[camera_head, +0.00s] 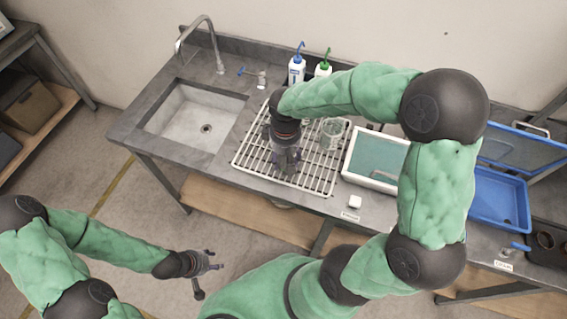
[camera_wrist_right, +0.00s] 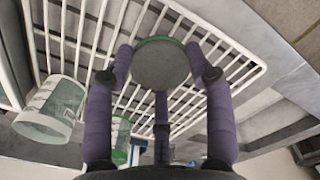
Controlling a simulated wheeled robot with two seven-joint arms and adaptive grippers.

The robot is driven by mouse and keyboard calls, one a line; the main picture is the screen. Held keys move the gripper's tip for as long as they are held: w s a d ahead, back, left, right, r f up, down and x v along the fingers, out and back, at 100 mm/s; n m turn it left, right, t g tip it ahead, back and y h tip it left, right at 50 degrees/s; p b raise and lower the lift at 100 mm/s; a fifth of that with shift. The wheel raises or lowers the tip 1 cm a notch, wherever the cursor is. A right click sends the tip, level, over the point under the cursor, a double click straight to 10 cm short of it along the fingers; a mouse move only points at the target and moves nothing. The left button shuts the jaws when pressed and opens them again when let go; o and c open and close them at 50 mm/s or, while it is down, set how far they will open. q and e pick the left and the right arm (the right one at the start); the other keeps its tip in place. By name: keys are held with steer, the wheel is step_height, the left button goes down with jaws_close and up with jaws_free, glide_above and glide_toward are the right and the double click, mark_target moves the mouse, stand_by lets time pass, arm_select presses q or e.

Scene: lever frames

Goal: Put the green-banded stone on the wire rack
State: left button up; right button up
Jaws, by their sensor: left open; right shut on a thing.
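The green-banded stone (camera_wrist_right: 160,64) is a grey round disc with a green rim, seen between my right fingers in the right wrist view. My right gripper (camera_wrist_right: 160,72) is shut on it. In the head view this gripper (camera_head: 287,163) points down over the middle of the white wire rack (camera_head: 320,177), and the stone is hidden there. The rack's bars (camera_wrist_right: 225,65) show behind the stone; I cannot tell whether the stone touches them. My left gripper (camera_head: 211,270) is open and empty, in front of the bench and away from it.
A glass beaker (camera_head: 332,133) stands on the rack, right of my gripper. Two wash bottles (camera_head: 296,71) (camera_head: 323,69) stand behind. A sink (camera_head: 195,118) lies left, a white teal-bottomed tray (camera_head: 375,159) right, and a blue tray (camera_head: 497,199) farther right.

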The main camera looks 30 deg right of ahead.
mark_target(284, 159)
steer(key=shift+w+f, duration=0.2)
steer(key=shift+f, duration=0.1)
steer(key=shift+w+f+b, duration=0.2)
steer(key=shift+f+b, duration=0.45)
steer(key=shift+f, duration=1)
steer(key=shift+a, duration=0.1)
steer(key=shift+f, duration=0.2)
steer(key=o, duration=1.2)
steer(key=shift+r, duration=0.15)
steer(key=shift+r, duration=0.35)
step_height(284, 159, up, 11)
steer(key=p, duration=0.3)
steer(key=shift+r, duration=0.2)
